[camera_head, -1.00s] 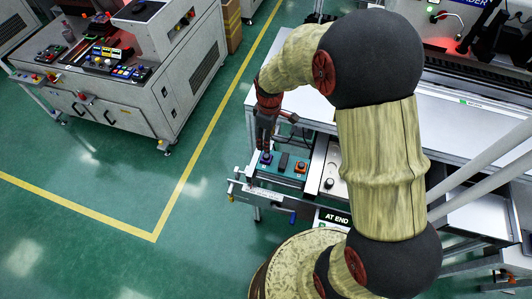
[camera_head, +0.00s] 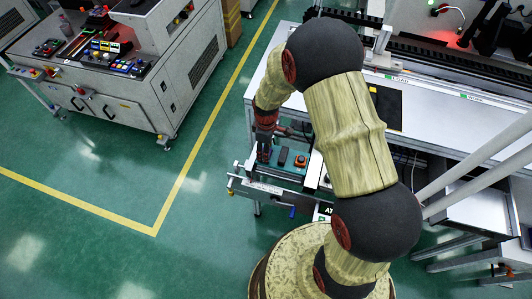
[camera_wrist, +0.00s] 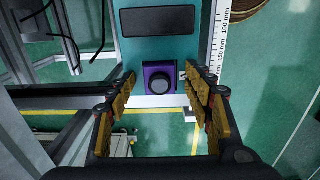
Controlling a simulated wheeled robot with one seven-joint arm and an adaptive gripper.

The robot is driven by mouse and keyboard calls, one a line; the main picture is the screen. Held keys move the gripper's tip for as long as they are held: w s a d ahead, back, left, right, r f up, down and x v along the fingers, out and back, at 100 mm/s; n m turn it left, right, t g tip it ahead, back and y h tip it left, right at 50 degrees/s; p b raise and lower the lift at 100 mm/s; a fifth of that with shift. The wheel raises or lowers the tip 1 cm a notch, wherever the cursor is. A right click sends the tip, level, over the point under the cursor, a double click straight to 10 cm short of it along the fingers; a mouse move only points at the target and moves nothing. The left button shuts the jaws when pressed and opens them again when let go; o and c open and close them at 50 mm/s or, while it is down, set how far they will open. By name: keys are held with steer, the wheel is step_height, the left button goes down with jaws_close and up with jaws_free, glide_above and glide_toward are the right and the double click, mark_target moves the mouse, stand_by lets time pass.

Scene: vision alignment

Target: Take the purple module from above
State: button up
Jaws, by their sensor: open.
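The purple module (camera_wrist: 148,84), a small block with a round black knob on top, sits at the end of a teal tray (camera_wrist: 131,50) in the wrist view. My gripper (camera_wrist: 158,82) is open, with one yellow-padded finger on each side of the module. I cannot tell whether the fingers touch it. In the head view, my gripper (camera_head: 264,146) points down over the left end of the teal tray, largely hiding the module there.
A dark block (camera_wrist: 158,20) lies beside the module on the tray. An orange module (camera_head: 300,161) stands farther right. A white ruler (camera_wrist: 220,45) edges the tray. A white worktop (camera_head: 295,68) lies behind, and green floor is open to the left.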

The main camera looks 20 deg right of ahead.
steer(key=c, duration=0.4)
steer(key=c, duration=0.9)
